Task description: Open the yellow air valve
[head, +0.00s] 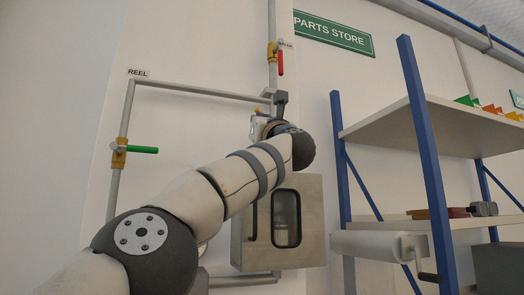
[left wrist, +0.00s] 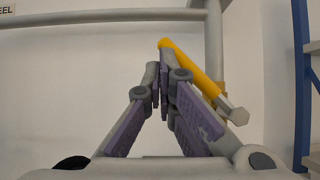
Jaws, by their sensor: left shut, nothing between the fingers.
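The yellow valve handle (left wrist: 190,62) shows in the left wrist view. It slants from upper left down to the right, to a grey bolt end beside the vertical pipe (left wrist: 214,30). My left gripper (left wrist: 160,76) is shut and empty. Its fingertips are just left of the handle and overlap its upper end in the picture. I cannot tell whether they touch it. In the head view my left gripper (head: 268,110) is at the end of my arm, in front of the pipe. Only a small yellow bit (head: 257,110) shows there, and my wrist hides most of the valve.
A green-handled valve (head: 140,149) is on the left pipe under the REEL label. A red-handled valve (head: 280,62) hangs above my gripper. A blue-posted shelf (head: 422,140) stands at the right.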

